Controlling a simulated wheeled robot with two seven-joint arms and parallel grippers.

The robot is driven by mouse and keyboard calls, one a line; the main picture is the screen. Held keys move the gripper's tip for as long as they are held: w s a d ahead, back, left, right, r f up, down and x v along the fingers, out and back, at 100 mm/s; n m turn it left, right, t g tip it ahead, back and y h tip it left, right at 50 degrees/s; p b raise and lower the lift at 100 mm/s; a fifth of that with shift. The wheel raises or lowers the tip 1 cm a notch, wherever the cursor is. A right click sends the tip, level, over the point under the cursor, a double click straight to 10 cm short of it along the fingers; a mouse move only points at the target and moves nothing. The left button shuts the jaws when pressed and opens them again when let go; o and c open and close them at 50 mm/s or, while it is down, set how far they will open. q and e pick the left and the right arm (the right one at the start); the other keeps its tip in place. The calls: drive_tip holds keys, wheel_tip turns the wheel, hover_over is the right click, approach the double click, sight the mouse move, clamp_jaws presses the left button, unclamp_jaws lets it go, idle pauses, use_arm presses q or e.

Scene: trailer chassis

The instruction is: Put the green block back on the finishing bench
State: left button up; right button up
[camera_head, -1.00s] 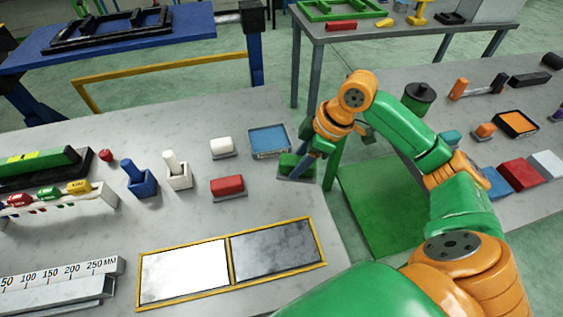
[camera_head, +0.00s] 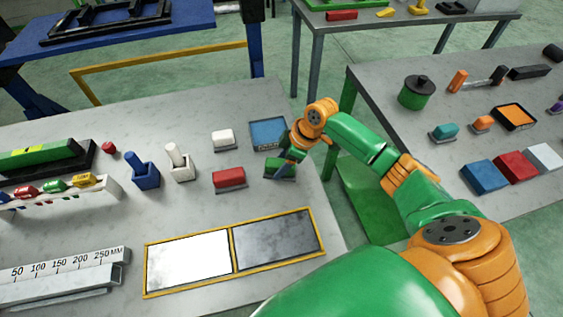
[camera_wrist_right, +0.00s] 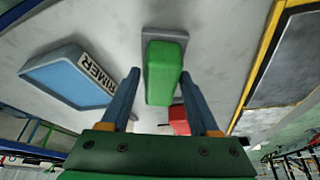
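The green block (camera_head: 281,168) sits on its small grey base on the left bench (camera_head: 90,232), right of the red block and in front of the blue tray. My right gripper (camera_head: 287,162) is at the block, its fingers partly covering it. In the right wrist view the green block (camera_wrist_right: 163,72) lies between and beyond the two blue fingers (camera_wrist_right: 160,78). The fingers are apart, with a visible gap on the left side of the block; contact on the right is unclear. My left gripper is not in view.
The blue tray (camera_head: 268,133), red block (camera_head: 230,177) and white block (camera_head: 223,137) stand close by. A yellow-framed double panel (camera_head: 234,252) lies in front. A gap with a green surface separates this bench from the right bench (camera_head: 385,110).

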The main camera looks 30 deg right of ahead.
drive_tip(key=shift+o, duration=0.2)
drive_tip(key=shift+r, duration=0.15)
drive_tip(key=v, duration=1.2)
drive_tip(key=shift+b, duration=0.35)
